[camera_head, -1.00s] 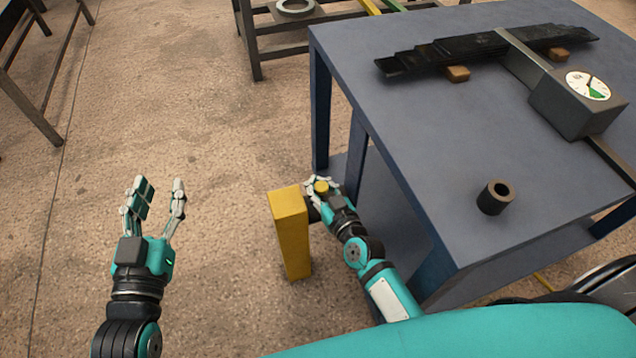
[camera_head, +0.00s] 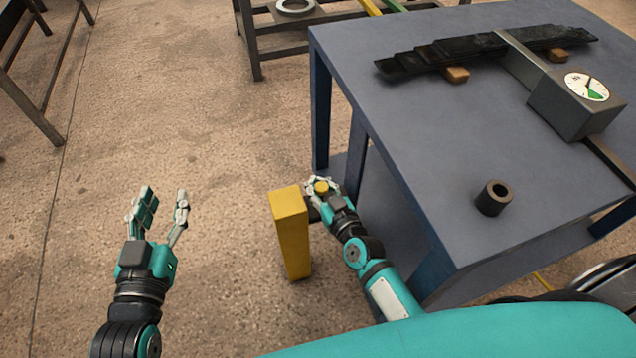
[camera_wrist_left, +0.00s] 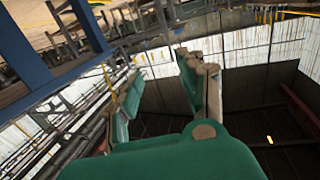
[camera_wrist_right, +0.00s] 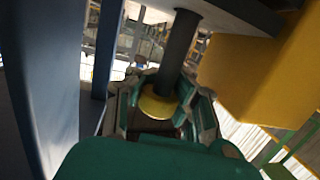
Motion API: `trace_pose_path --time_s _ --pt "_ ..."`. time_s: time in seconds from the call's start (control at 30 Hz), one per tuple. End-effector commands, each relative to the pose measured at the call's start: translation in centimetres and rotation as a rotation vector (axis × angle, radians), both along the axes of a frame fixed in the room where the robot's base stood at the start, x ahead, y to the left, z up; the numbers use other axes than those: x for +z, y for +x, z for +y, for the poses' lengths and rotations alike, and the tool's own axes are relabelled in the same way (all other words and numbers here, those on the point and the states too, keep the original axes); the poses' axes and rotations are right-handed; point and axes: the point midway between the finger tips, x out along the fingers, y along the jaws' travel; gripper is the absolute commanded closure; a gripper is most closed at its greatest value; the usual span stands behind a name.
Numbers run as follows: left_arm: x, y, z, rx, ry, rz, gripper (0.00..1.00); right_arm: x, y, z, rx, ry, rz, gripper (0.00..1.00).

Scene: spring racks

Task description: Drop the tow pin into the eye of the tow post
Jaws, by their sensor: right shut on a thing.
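The tow post (camera_head: 291,235) is an upright yellow square post left of the table. A dark plate (camera_wrist_right: 240,12) juts from it in the right wrist view; its eye is not visible. My right gripper (camera_head: 322,184) is beside the post top, its fingers shut around the tow pin's yellow head (camera_head: 321,187). In the right wrist view the pin's dark shaft (camera_wrist_right: 179,48) runs from the yellow head to the plate's edge. I cannot tell whether its end is in the eye. My left gripper (camera_head: 162,207) is open and empty over the floor.
The blue-grey table (camera_head: 400,130) stands close right of my right arm. It bears a dark ring (camera_head: 493,198), a dial gauge box (camera_head: 580,100) and a dark leaf spring (camera_head: 470,50).

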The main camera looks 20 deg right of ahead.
Motion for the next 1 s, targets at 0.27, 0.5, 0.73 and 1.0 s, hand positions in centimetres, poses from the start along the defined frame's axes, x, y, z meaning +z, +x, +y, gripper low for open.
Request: trace_pose_path --time_s 0.27,0.5,0.73,1.0 --pt "0.3 0.1 0.0 0.0 0.0 -0.008 0.6 0.1 0.0 0.0 -0.001 0.0 -0.002 1.0" --pt "0.1 0.2 0.0 0.001 0.006 0.012 0.6 0.1 0.0 0.0 -0.002 -0.001 -0.002 1.0" --pt "-0.5 0.1 0.2 0.003 0.015 0.048 0.6 0.1 0.0 0.0 -0.003 -0.002 -0.002 1.0" --pt "-1.6 -0.2 0.5 0.009 0.028 0.1 0.6 0.1 0.1 0.0 -0.005 -0.002 -0.002 1.0"
